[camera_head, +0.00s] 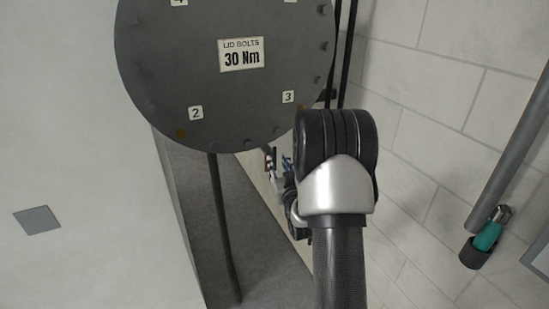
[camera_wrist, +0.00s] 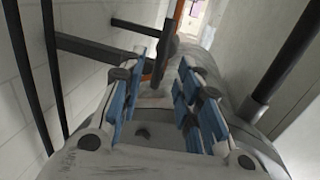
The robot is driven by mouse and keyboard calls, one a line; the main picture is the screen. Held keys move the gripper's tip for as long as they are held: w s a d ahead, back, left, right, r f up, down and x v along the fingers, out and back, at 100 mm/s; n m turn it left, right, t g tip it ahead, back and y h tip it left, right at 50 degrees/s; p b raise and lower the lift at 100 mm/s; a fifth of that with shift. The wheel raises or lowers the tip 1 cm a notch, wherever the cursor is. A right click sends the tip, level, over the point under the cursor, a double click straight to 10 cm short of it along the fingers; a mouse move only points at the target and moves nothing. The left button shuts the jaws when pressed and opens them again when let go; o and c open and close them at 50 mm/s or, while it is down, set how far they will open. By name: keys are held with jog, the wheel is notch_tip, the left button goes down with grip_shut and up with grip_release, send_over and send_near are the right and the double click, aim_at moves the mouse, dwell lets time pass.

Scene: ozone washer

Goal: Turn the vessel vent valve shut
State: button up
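In the wrist view, my gripper (camera_wrist: 160,78) is open, with its two blue-padded fingers apart. A dark grey lever-like handle (camera_wrist: 166,58), probably the vent valve's, stands ahead and shows between the fingertips. I cannot tell whether it is between the pads or just beyond them; no finger is seen closed on it. A dark pipe (camera_wrist: 95,48) runs in from the left towards the handle. In the head view, the round dark vessel lid (camera_head: 225,85) carries a "30 Nm" label. My gripper (camera_head: 278,168) is below its right edge, mostly hidden by my arm. The valve cannot be made out there.
Dark vertical pipes (camera_wrist: 50,65) stand left of my gripper, and another pipe (camera_wrist: 285,55) is on the right. A tiled wall (camera_head: 430,140) is close on the right in the head view. There, a holder (camera_head: 472,255) carries a teal-bodied item (camera_head: 488,235).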

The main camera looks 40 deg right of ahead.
aim_at(275, 158)
jog(key=x, duration=0.5)
jog(key=shift+w, duration=0.1)
jog(key=shift+c, duration=0.5)
grip_shut()
